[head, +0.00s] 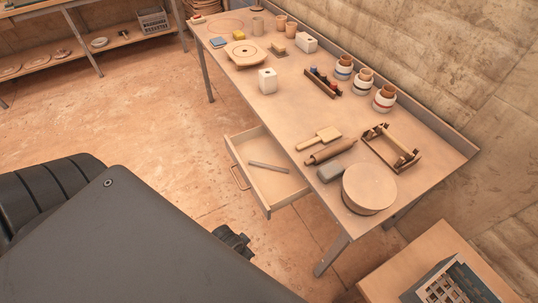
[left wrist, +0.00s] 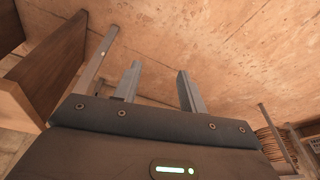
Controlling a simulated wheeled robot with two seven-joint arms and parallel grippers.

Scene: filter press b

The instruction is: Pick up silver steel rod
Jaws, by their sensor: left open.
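A thin grey bar (head: 268,167), which looks like the silver steel rod, lies flat in the open drawer (head: 283,196) under the worktable, towards the drawer's inner side. My left gripper (left wrist: 158,82) shows in the left wrist view with its two fingers apart and nothing between them. Bare floor shows beyond its fingers. The rod cannot be made out for sure in the left wrist view. In the head view neither gripper's fingers can be seen; a large dark part of my own body covers the lower left.
On the worktable (head: 300,110) stand a rolling pin (head: 331,151), a round wooden drum (head: 369,188), a tool caddy (head: 391,148) and several pots. Floor left of the drawer is clear. Brown panels (left wrist: 48,75) rise at left in the wrist view.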

